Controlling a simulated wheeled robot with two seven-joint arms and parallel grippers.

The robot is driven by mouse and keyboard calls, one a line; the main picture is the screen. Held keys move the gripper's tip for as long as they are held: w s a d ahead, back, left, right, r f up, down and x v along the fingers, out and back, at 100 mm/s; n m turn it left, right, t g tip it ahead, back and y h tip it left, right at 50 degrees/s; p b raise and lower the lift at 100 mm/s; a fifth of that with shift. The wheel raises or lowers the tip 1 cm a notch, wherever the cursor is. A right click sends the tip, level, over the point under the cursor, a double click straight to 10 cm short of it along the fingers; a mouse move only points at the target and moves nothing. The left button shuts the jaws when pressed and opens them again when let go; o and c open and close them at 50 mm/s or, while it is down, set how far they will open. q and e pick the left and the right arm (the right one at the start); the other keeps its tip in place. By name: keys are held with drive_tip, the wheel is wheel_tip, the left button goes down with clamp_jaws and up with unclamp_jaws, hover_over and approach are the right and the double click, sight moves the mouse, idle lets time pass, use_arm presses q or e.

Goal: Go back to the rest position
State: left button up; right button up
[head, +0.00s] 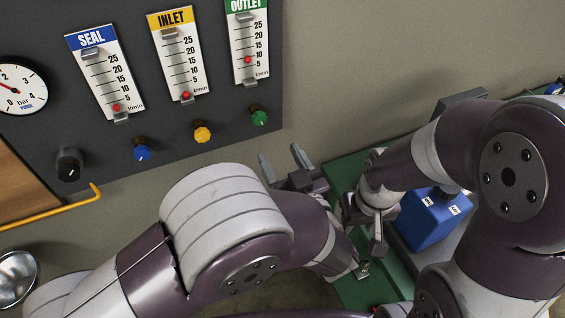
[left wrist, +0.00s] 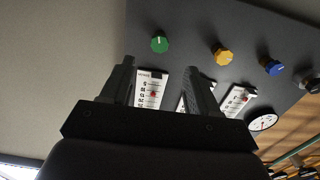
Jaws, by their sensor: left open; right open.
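My left gripper (head: 282,160) is raised in front of the wall below the dark panel (head: 200,60). Its two fingers are spread and nothing is between them. In the left wrist view the left gripper (left wrist: 161,72) shows both fingers apart, with the panel upside down behind them. My right gripper (head: 362,228) points down over the green table (head: 345,170) at the right. It is open; part of it is hard to make out against the left arm's wrist. I see nothing held in it.
The panel carries a round gauge (head: 20,88), SEAL (head: 103,75), INLET (head: 179,55) and OUTLET (head: 247,45) flow meters, and several knobs. A blue block (head: 428,222) stands close beside my right gripper. A yellow rail (head: 60,210) and a metal bowl (head: 15,275) are at left.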

use_arm(q)
drive_tip(key=shift+s, duration=0.1)
idle(0.4)
drive_tip(key=w+a+f+m+g+h, duration=0.3)
drive_tip(key=w+a+f+g+h, duration=0.1)
drive_tip(key=w+a+g+h, duration=0.3)
drive_tip(key=s+a+f+g, duration=0.2)
drive_tip(key=s+a+g, duration=0.2)
drive_tip(key=s+a, duration=0.3)
drive_tip(key=s+a+f+g+y, duration=0.1)
drive_tip(key=s+a+f+g, duration=0.2)
drive_tip(key=s+a+g, duration=0.2)
drive_tip(key=s+a, duration=0.3)
drive_tip(key=s, duration=0.1)
drive_tip(key=shift+s+m, duration=0.2)
drive_tip(key=shift+m, duration=0.2)
